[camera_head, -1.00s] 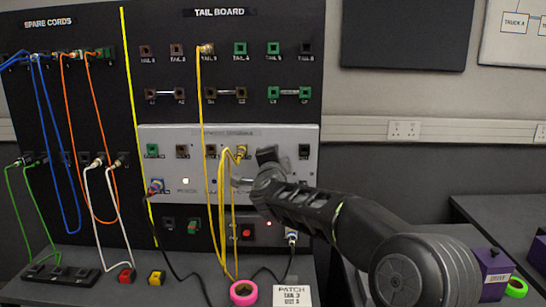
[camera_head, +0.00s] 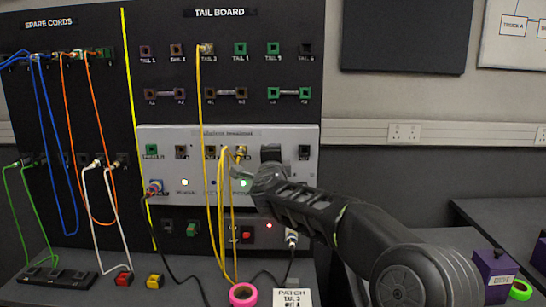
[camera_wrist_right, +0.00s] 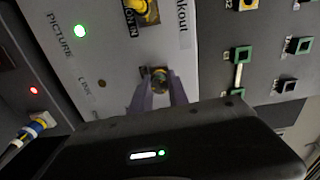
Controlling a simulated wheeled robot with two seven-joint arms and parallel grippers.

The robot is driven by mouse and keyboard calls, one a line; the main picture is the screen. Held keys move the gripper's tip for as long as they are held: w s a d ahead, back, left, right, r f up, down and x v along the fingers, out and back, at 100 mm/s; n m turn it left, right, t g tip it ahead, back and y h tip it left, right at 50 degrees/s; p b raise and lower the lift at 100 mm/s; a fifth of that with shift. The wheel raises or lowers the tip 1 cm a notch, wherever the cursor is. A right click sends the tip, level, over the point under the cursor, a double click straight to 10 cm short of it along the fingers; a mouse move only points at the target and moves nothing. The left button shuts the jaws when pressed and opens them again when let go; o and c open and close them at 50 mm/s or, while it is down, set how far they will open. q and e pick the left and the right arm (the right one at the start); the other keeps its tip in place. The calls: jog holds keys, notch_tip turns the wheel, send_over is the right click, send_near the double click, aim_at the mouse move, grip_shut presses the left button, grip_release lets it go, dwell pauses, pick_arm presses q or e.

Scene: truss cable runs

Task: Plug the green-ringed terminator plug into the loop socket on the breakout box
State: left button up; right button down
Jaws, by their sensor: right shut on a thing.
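The breakout box (camera_head: 225,196) is the pale panel in the middle of the dark board. My right gripper (camera_head: 270,155) is at its face, right of the yellow plug. The loop socket is hidden behind the plug and fingers, and I cannot tell how deep the plug sits. My left gripper is not in view.
A yellow cord (camera_head: 220,215) hangs close left of my gripper from a yellow plug, also in the wrist view (camera_wrist_right: 142,10). A green lamp (camera_wrist_right: 81,31) by PICTURE is lit. A pink tape roll (camera_head: 243,294) and label card (camera_head: 292,298) are below.

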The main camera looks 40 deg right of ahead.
jog(key=shift+s+d+r, duration=0.1)
jog(key=shift+r, duration=0.2)
jog(key=shift+m+b, duration=0.55)
jog(key=shift+m, duration=0.05)
jog(key=shift+m+b, duration=0.55)
jog(key=shift+m, duration=0.15)
jog(key=c, duration=1.6)
grip_release()
jog(key=shift+w+d, duration=0.1)
jog(key=shift+w, duration=0.1)
jog(key=o, duration=0.4)
jog(key=shift+f, duration=0.25)
